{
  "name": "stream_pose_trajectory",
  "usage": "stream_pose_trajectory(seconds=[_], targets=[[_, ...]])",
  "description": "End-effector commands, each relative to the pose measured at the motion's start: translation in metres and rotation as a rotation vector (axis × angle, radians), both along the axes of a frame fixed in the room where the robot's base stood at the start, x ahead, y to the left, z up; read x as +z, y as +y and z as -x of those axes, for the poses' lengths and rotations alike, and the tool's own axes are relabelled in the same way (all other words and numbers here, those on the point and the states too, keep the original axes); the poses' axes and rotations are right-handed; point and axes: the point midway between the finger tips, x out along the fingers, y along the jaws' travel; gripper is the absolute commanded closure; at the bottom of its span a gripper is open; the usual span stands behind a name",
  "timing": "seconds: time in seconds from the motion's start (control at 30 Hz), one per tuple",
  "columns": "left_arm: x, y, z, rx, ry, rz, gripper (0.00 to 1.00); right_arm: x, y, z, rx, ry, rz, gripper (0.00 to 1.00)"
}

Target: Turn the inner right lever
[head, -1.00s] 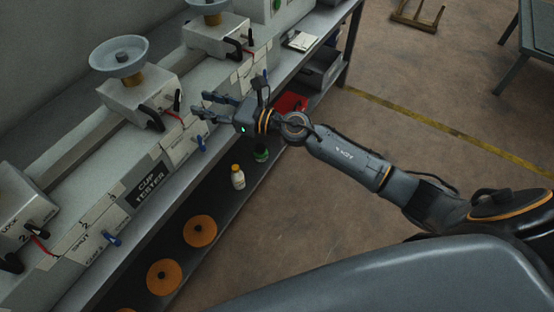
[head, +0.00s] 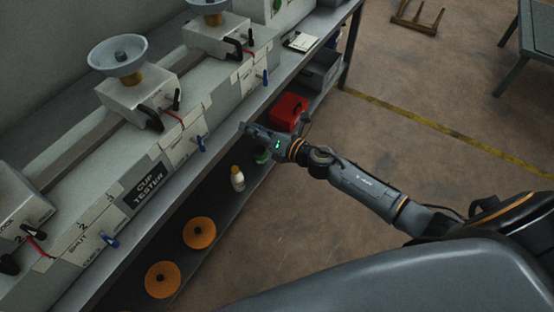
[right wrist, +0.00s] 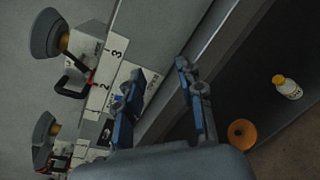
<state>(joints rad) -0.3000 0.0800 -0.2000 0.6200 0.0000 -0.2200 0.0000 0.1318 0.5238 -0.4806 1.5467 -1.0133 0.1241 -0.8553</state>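A cup tester (head: 146,185) runs along the bench with small levers on it. Blue levers stick out of its front panel: one at the middle unit (head: 201,143), one farther off (head: 265,77) and one nearer (head: 110,240). Black levers stand higher up, one beside the middle bowl unit (head: 177,98). I cannot tell which is the inner right one. My right gripper (head: 250,130) is just off the bench's front edge, apart from the levers. In the right wrist view its two fingers are spread with nothing seen between them (right wrist: 160,73). My left gripper is not in view.
Grey bowls on boxes (head: 118,55) stand on the bench. The lower shelf holds a white bottle with a yellow cap (head: 237,178), orange discs (head: 199,232) and a red box (head: 288,112). A clipboard (head: 300,41) lies at the far end.

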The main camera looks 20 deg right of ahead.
Motion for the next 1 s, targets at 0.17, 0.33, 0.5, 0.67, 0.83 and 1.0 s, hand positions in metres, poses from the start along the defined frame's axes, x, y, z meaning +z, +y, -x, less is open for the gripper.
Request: stream_pose_trajectory(seconds=[0.17,0.33,0.5,0.67,0.83,1.0], targets=[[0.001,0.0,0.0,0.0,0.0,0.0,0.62,-0.035,-0.015,0.004,-0.081,0.118,-0.11,0.62],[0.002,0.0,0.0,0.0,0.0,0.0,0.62,-0.065,-0.028,0.009,-0.159,0.217,-0.206,0.62],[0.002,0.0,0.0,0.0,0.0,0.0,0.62,-0.095,-0.039,0.018,-0.235,0.309,-0.296,0.62],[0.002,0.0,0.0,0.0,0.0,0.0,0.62,-0.118,-0.048,0.026,-0.297,0.38,-0.367,0.62],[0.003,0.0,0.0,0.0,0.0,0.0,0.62,-0.134,-0.054,0.032,-0.339,0.425,-0.413,0.62],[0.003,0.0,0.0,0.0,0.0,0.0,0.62,-0.139,-0.056,0.035,-0.353,0.44,-0.428,0.62]])
